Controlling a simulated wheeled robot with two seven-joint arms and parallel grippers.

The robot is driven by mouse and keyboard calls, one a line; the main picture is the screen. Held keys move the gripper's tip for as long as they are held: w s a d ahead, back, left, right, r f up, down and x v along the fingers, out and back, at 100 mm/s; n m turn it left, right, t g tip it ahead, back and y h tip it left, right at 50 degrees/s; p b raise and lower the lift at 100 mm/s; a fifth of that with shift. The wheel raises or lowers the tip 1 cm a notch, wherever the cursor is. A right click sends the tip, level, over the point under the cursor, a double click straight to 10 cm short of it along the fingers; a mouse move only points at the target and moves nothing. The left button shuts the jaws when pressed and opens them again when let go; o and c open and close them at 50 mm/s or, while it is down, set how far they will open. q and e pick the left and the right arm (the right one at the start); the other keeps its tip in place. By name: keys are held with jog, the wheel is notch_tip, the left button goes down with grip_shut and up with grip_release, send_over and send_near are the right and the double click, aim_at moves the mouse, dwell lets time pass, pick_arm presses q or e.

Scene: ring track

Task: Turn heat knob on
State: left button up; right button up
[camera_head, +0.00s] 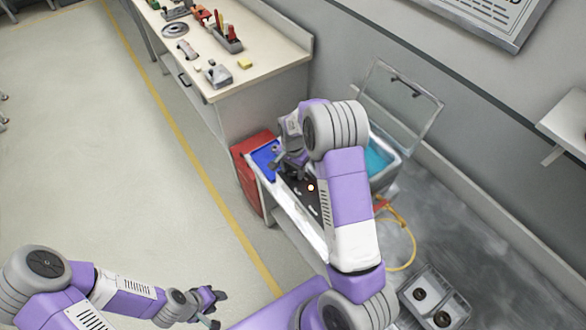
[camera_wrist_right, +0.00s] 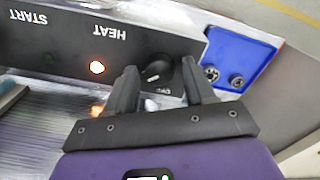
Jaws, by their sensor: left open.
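The black heat knob (camera_wrist_right: 157,70) sits on a dark control panel (camera_wrist_right: 150,47) in the right wrist view. Its pale pointer mark shows. My right gripper (camera_wrist_right: 160,82) has its two black fingers apart, one on either side of the knob. The jaws look open; I cannot tell whether either finger touches the knob. An orange light (camera_wrist_right: 96,67) glows beside the knob, near the HEAT label. In the head view the light (camera_head: 310,187) glows on the panel, and my right gripper (camera_head: 290,165) is over the machine. My left gripper (camera_head: 217,309) is open and empty, low in the picture.
A red box (camera_head: 249,172) stands left of the machine. A raised clear lid (camera_head: 402,100) stands behind it. A workbench (camera_head: 270,72) with tools is beyond. The floor at left is clear.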

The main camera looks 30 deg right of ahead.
aim_at(293, 171)
notch_tip(293, 171, up, 8)
jog(key=shift+f+p, duration=0.2)
jog(key=shift+p, duration=0.1)
dwell(0.4)
dwell(0.3)
